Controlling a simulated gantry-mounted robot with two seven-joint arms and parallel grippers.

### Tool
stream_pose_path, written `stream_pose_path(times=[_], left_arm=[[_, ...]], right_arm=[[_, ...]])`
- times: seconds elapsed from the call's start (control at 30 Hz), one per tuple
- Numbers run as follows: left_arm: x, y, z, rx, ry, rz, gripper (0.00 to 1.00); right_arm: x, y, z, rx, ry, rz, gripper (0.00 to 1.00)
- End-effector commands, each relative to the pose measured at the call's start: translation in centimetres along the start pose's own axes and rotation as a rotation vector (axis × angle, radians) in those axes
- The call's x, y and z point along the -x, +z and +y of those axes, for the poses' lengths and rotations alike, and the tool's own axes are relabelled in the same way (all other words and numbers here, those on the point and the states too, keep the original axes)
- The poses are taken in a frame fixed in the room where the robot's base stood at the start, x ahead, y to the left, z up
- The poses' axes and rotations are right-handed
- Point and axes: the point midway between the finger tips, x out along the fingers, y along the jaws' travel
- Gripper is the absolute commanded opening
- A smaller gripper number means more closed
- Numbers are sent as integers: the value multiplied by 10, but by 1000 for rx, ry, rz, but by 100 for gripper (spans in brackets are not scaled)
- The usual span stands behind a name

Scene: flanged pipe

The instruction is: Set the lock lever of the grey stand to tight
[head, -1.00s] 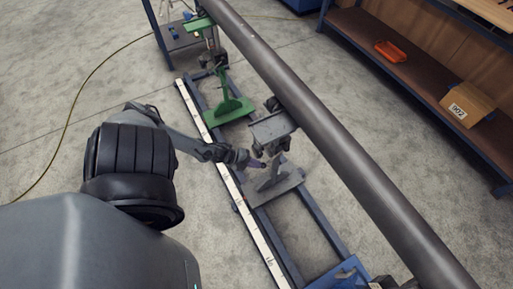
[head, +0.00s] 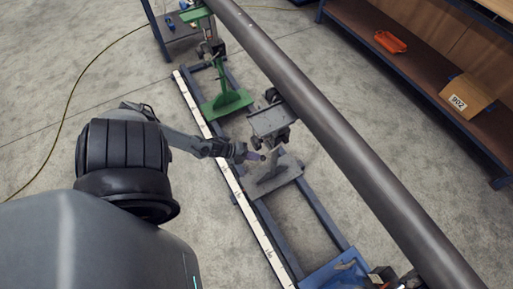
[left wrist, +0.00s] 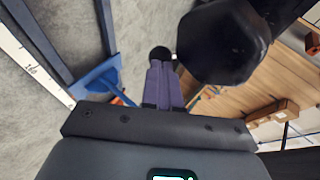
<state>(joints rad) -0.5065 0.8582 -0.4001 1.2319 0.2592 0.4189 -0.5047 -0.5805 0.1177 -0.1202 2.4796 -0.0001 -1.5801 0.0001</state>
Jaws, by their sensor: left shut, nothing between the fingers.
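The grey stand (head: 278,177) stands on the floor rails under the long pipe, with a roller head (head: 268,121) at its top. My left gripper (head: 259,156) is at the stand's left side, just below the roller head. In the left wrist view its purple fingers (left wrist: 162,85) are together with nothing between them. A small round black knob (left wrist: 160,53) shows right at the fingertips; whether they touch it I cannot tell. A large dark rounded part (left wrist: 223,42) fills the upper middle of that view. The lever's setting cannot be made out. My right gripper is out of view.
The dark pipe (head: 340,133) runs diagonally above the stands. A green stand (head: 227,102) is farther along the rails and a blue stand (head: 335,273) nearer.

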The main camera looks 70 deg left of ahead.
Motion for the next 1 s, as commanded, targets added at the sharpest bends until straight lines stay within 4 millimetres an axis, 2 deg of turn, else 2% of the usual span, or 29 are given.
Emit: stream_pose_path(times=[0.03,0.23,0.6,0.8,1.0], left_arm=[[8,-3,-4,0,3,1,0],[33,-13,-8,-5,6,11,0],[102,-10,-7,-6,7,10,0],[122,-10,-8,-7,6,10,0],[127,-9,-8,-7,4,10,0]], right_arm=[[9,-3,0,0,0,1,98],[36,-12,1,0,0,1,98],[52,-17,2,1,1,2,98],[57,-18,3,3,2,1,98],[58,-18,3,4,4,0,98]])
